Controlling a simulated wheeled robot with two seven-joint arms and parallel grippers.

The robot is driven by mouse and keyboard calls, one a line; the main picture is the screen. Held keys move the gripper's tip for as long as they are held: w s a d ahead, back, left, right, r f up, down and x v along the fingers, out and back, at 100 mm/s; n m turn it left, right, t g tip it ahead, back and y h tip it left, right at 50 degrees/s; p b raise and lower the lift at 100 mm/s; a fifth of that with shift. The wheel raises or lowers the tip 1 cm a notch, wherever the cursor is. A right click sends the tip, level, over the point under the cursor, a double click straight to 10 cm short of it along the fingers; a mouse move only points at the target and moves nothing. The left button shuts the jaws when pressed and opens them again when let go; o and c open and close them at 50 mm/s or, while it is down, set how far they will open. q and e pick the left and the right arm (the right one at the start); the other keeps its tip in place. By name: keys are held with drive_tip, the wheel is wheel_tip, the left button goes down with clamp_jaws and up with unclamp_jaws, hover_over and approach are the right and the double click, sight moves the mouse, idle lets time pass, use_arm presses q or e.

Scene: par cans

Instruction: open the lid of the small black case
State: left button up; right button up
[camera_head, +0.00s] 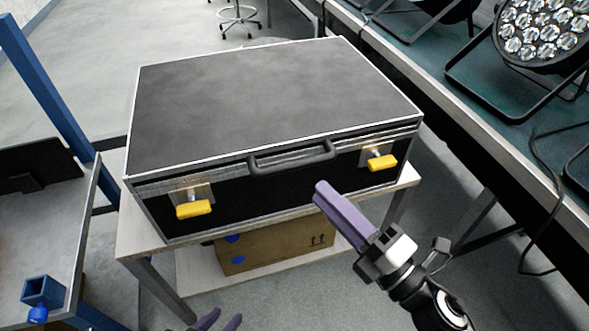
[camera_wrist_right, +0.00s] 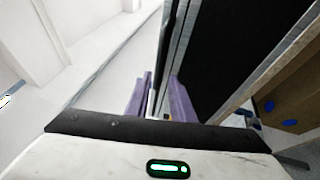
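The black case (camera_head: 270,95) has silver edges and stands on a small table with its lid down. A dark handle (camera_head: 292,157) is at the middle of its front, with a yellow latch at the left (camera_head: 194,209) and another at the right (camera_head: 382,162). My right gripper (camera_head: 322,190) is in front of the case, below and left of the right latch. In the right wrist view its purple fingers (camera_wrist_right: 160,97) stand apart, with the dark case (camera_wrist_right: 215,60) beyond them; contact cannot be told.
The table (camera_head: 147,243) has a lower shelf with a cardboard box (camera_head: 275,246). A grey bench (camera_head: 75,215) with a blue post stands left. A long table with stage lights (camera_head: 545,30) runs along the right. Open floor lies behind the case.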

sight(295, 162)
drive_tip(key=p+x, duration=0.1)
drive_tip(key=x, duration=0.8)
drive_tip(key=shift+w+r, duration=0.15)
clamp_jaws()
